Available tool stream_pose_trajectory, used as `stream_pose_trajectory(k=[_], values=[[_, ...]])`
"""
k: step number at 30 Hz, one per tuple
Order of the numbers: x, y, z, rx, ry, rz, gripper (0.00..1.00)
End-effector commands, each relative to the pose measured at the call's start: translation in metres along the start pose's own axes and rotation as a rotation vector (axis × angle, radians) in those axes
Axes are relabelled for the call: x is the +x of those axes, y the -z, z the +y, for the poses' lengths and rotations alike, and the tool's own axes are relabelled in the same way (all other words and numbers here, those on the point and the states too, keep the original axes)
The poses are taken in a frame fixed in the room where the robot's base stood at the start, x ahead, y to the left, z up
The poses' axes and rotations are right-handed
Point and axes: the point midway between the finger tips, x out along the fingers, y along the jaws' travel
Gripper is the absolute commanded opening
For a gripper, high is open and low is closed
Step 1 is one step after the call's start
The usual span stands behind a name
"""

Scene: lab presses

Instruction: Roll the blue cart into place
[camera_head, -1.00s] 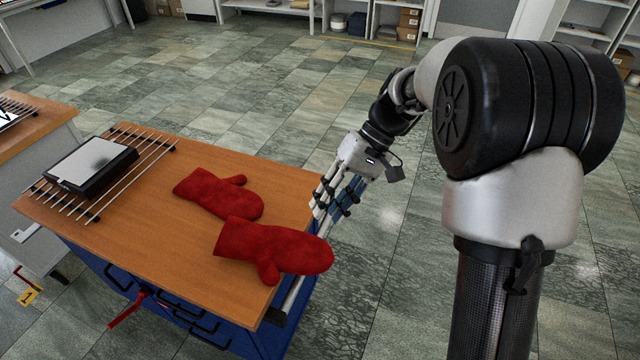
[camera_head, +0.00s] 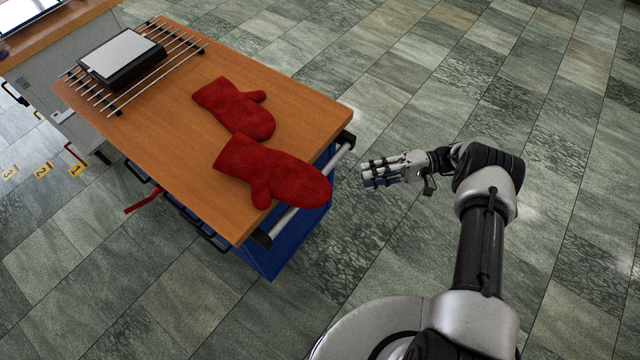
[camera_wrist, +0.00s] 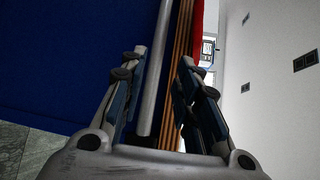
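The blue cart (camera_head: 292,246) has a wooden top and a metal push handle (camera_head: 339,158) at its right end. My gripper (camera_head: 366,174) is just right of the handle, its fingers pointing left towards it, with a small gap showing in the head view. In the wrist view my gripper (camera_wrist: 163,58) is open with its fingers apart. The handle bar (camera_wrist: 154,72) shows between the fingers in that view, and the blue cart side (camera_wrist: 65,60) fills the left. The fingers are not closed on the bar.
Two red oven mitts (camera_head: 235,108) (camera_head: 280,178) lie on the cart top. A metal rack (camera_head: 190,50) with a dark, light-topped device (camera_head: 120,58) sits at its far end. A grey bench (camera_head: 50,85) stands beyond. Numbered yellow floor labels (camera_head: 43,170) show at left. Floor right of the cart is open.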

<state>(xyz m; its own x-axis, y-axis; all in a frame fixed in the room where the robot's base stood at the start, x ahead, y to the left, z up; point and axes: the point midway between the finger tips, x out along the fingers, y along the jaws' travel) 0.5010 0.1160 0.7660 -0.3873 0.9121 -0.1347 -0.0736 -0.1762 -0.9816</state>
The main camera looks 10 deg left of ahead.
Motion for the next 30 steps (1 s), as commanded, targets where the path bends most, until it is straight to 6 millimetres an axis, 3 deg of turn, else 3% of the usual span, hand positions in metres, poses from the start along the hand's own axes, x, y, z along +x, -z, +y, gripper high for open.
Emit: stream_pose_trajectory(k=[5,21,30], values=[[0.025,0.0,-0.002,0.003,0.0,-0.003,0.3],[0.14,-0.001,0.001,0.004,-0.002,-0.004,0.3],[0.169,0.0,0.0,0.003,-0.003,-0.002,0.3]])
